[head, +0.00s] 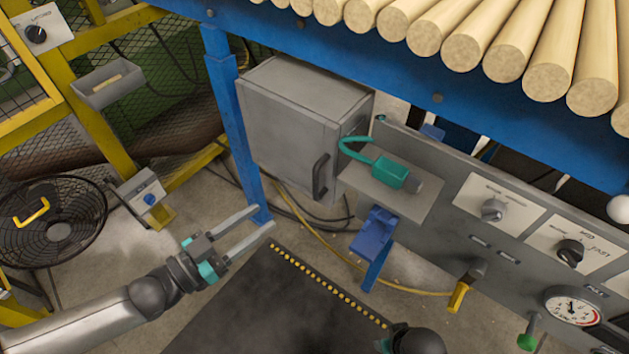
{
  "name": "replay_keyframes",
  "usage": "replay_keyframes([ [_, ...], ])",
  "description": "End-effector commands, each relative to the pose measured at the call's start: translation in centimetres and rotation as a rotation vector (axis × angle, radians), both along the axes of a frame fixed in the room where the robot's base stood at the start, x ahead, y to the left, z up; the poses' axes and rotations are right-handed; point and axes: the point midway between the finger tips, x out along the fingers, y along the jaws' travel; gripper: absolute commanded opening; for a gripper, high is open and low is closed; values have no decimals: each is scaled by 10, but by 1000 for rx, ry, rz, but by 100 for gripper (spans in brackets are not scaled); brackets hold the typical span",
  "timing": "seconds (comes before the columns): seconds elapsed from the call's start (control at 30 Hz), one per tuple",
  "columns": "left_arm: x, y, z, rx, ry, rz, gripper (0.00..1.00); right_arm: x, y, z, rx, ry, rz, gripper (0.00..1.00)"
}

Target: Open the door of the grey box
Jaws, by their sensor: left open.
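The grey box (283,122) hangs under the blue beam, near the middle of the head view. Its door looks closed, with a dark vertical handle (320,178) near its right edge. My left gripper (259,225) is open and empty, below and left of the box. Its two long fingers point right and up, apart from the box and the handle. My right gripper cannot be made out; only a dark part of what looks like my arm shows at the bottom edge.
A shelf with a teal tool (389,172) juts out just right of the door handle. A blue post (236,135) stands left of the box. A control panel (470,205) with knobs and a gauge is at right. A black mat (265,310) lies below.

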Motion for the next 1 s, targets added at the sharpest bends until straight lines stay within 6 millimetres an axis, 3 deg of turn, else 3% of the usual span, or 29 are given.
replay_keyframes([
  [0.27,27,-29,0,-4,-5,0,47,12,4,17,8,-23,-2,50],
  [0.7,79,-84,-1,1,-4,1,47,33,8,62,18,-92,-5,50],
  [1.0,98,-106,-1,2,-1,1,47,38,8,84,21,-121,-5,50],
])
